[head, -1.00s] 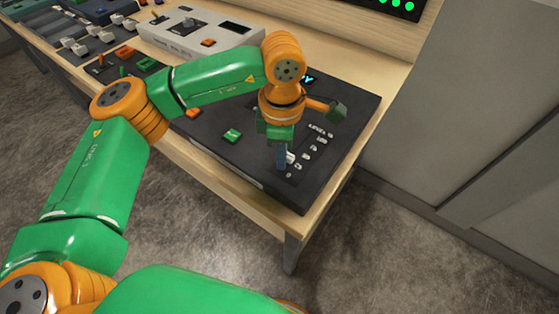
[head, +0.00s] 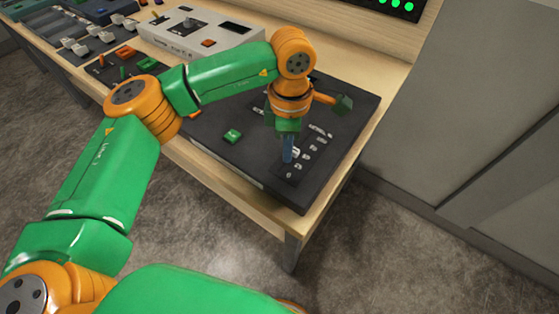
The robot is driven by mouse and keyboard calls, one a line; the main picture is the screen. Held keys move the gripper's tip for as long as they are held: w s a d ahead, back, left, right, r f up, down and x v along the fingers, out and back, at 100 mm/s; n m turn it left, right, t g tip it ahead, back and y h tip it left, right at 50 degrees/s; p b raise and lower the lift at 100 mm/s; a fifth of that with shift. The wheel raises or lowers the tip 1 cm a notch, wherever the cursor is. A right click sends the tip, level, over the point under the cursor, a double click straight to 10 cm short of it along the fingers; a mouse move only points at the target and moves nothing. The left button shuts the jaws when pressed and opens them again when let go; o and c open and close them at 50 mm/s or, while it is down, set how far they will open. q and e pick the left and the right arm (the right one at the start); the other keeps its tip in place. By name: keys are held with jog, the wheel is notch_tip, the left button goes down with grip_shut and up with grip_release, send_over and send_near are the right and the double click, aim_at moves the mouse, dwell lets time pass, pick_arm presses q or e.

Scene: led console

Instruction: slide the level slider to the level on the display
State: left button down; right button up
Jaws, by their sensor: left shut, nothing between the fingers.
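The dark console (head: 325,185) lies on the wooden bench. My left gripper (head: 288,158) points down over its right part, fingers shut and empty. A small white piece (head: 296,152), likely the level slider's knob, shows just right of the fingertips. I cannot tell whether they touch it. A row of pale scale marks (head: 310,154) runs beside it, away from the front edge. The slider's track is partly hidden by the gripper. The console's display is hidden behind my left arm, so its level cannot be read. My right gripper is out of view.
A green button (head: 232,137) sits on the console left of the gripper. A light grey control box (head: 190,38) and more panels with levers stand further left on the bench. A grey cabinet (head: 470,110) stands right of the bench.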

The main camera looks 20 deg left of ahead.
aim_at(295, 148)
pick_arm(q)
jog(key=shift+w+d+p, duration=0.35)
jog(key=shift+w, duration=0.55)
jog(key=shift+w+d+p, duration=0.3)
jog(key=shift+w, duration=0.55)
jog(key=shift+s+a+r, duration=0.25)
jog(key=shift+s+r, duration=0.35)
notch_tip(295, 148, up, 7)
jog(key=p, duration=0.5)
jog(key=shift+f+p, duration=0.1)
jog(key=shift+p, duration=0.2)
